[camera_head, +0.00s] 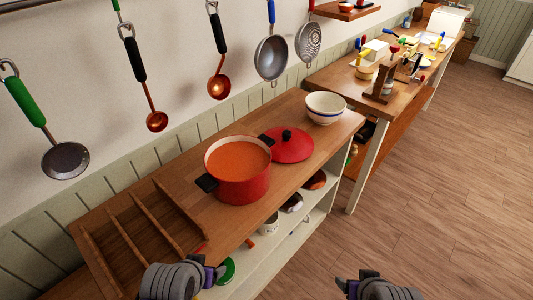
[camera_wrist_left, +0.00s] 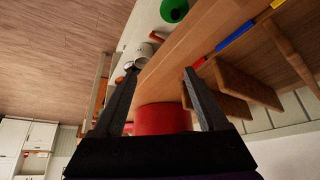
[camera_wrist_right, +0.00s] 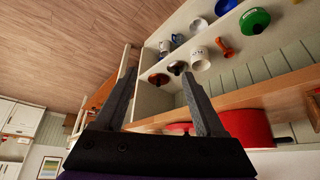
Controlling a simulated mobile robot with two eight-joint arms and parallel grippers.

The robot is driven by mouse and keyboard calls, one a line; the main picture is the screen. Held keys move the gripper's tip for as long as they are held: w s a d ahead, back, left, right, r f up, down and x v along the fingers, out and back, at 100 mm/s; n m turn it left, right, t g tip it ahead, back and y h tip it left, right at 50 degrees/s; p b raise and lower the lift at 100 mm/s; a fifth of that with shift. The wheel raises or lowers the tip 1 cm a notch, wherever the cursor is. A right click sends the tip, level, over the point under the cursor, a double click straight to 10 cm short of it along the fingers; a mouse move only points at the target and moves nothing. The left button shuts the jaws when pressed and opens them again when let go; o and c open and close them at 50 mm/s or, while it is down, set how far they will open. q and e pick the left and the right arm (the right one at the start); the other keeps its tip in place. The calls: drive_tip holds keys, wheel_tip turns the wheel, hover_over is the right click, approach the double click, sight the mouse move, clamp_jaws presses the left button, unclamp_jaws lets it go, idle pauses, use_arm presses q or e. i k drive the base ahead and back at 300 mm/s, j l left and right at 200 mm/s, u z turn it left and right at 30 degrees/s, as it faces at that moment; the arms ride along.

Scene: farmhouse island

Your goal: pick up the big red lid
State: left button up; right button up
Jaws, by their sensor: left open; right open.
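The big red lid (camera_head: 290,145) with a black knob lies flat on the wooden counter (camera_head: 318,144), just right of and behind the red pot (camera_head: 243,185). The pot is open and holds orange contents. Part of the lid also shows in the right wrist view (camera_wrist_right: 179,128), beside the pot (camera_wrist_right: 247,126). My left gripper (camera_head: 215,272) is at the counter's front edge, left of and nearer than the pot; its fingers are open and empty in the left wrist view (camera_wrist_left: 158,85). My right gripper (camera_head: 345,284) is low over the floor side, away from the lid; it is open and empty (camera_wrist_right: 160,85).
A white bowl (camera_head: 325,107) stands right of the lid. A wooden divided rack (camera_head: 128,238) lies on the counter's left end. Ladles and strainers hang on the wall behind. Shelves below the counter hold mugs and lids. A second table (camera_head: 405,95) stands further right.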

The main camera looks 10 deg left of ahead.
sight(292, 145)
drive_tip(key=i+l+u, duration=0.15)
drive_tip(key=u, duration=0.3)
drive_tip(key=i+l+u, duration=0.15)
drive_tip(key=u, duration=0.25)
drive_tip(key=i+l+u, duration=0.15)
drive_tip(key=l, duration=0.2)
drive_tip(key=l+u, duration=0.1)
drive_tip(key=l, duration=0.3)
drive_tip(key=i+l+u, duration=0.15)
drive_tip(key=l, duration=0.25)
drive_tip(key=i+l, duration=0.1)
drive_tip(key=l, duration=0.65)
drive_tip(key=i+l+u, duration=0.1)
drive_tip(key=l, duration=0.25)
